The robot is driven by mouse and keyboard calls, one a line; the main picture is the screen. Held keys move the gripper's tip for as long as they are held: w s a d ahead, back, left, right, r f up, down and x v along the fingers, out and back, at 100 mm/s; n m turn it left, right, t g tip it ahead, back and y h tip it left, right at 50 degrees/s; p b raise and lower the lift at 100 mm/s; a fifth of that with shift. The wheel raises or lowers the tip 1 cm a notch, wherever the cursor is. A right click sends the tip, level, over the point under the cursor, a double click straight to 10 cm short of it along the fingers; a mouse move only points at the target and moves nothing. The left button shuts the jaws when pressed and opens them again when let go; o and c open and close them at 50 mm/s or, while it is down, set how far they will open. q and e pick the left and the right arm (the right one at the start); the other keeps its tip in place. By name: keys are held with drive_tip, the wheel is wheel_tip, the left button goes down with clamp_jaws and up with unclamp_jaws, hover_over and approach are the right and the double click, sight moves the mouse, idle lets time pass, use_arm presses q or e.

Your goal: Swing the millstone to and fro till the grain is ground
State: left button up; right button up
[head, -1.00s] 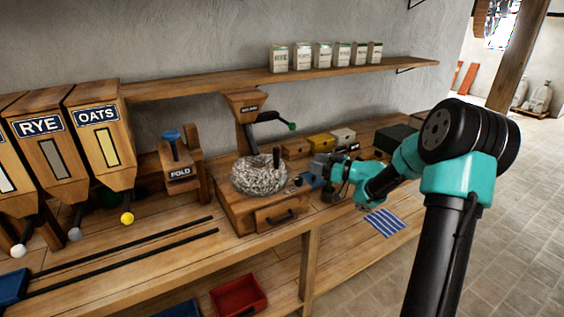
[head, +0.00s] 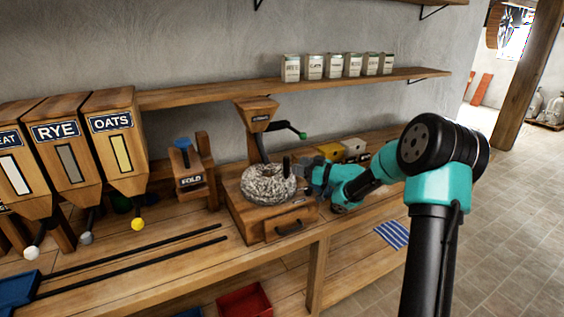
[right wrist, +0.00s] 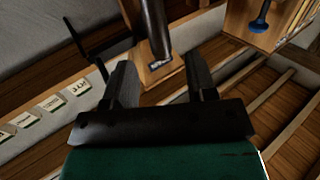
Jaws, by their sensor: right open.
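The millstone (head: 268,186) is a round speckled grey stone on a wooden mill base (head: 262,226) on the bench. A dark upright handle (head: 286,166) stands at its right rim. My right gripper (head: 303,169) is open just right of the handle, at about its height. In the right wrist view, the two fingers (right wrist: 158,85) are apart, and a dark rod (right wrist: 154,28), apparently the handle, shows in line with the gap between them. I cannot tell how far it reaches between the fingers. No grain shows on the stone. My left gripper is not in view.
A wooden hopper (head: 256,112) with a green-tipped lever (head: 303,135) stands above and behind the stone. A FOLD device (head: 190,180) and grain bins (head: 112,142) stand left. Small boxes (head: 355,149) sit behind my right arm. A striped cloth (head: 392,234) lies at the right.

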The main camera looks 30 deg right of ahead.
hover_over(282, 177)
drive_tip(key=shift+w, duration=0.15)
idle(0.3)
clamp_jaws()
idle(0.4)
